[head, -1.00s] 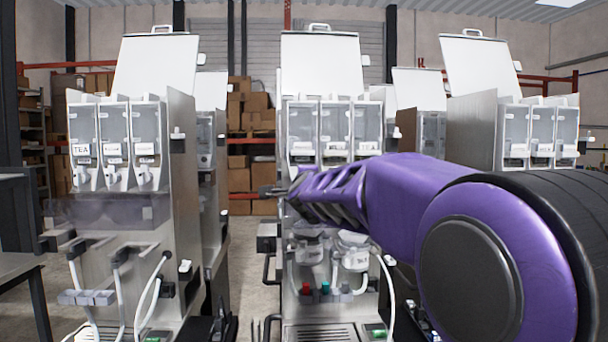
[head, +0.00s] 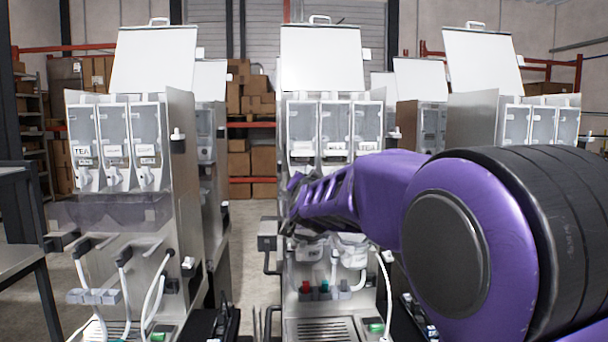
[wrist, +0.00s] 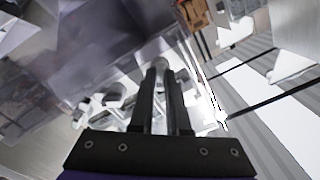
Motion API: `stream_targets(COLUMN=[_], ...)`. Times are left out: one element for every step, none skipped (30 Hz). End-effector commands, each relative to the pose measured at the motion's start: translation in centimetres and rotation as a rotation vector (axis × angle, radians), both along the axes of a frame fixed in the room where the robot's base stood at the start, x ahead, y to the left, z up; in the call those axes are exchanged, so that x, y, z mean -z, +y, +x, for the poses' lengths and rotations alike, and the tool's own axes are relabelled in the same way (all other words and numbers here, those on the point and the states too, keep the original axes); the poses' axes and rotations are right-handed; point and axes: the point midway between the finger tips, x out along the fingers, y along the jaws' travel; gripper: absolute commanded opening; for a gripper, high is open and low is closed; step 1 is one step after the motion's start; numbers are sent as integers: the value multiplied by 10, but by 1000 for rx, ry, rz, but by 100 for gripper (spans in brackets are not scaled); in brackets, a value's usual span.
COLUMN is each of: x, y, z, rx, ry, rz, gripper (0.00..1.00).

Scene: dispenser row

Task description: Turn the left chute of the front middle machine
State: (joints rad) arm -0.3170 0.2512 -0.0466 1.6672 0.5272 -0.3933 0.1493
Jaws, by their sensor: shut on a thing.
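The front middle machine (head: 320,60) stands upright in the head view, with three clear canisters under a raised white lid. Its left canister (head: 302,125) shows, but the chute below it is hidden behind my purple arm. In the wrist view my gripper (wrist: 161,75) is shut on a small pale piece, which appears to be the left chute (wrist: 162,64). Other white chutes (wrist: 115,96) show left of the fingers in the wrist view. My fingertips cannot be seen in the head view.
A similar machine (head: 150,60) with labelled canisters stands at the left, and another (head: 485,65) at the right. White tubes (head: 384,285) hang below the canisters. Shelves with cardboard boxes (head: 240,165) are at the back. A floor gap lies between the left and middle machines.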

Motion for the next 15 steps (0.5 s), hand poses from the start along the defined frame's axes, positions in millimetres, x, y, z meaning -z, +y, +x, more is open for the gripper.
stream_targets(x=[-4,-4,-3,-3,-3,-3,-3,-3,-3,-3,-3,-3,-3,-3,-3], y=[0,0,0,0,0,0,0,0,0,0,0,0,0,0,0], z=[0,0,0,0,0,0,0,0,0,0,0,0,0,0,0], rx=[1,1,0,0,0,0,2,2,1,1,0,0,0,1,1], ry=[-4,-6,-10,-13,-15,-18,-20,-22,-26,-28,-30,-32,-34,-35,-38], rz=[-43,-71,-110,-138,-165,-201,-229,-256,-290,-315,-340,-371,-393,-415,-441], gripper=[0,0,0,0,0,0,0,0,0,0,0,0,0,0,0])
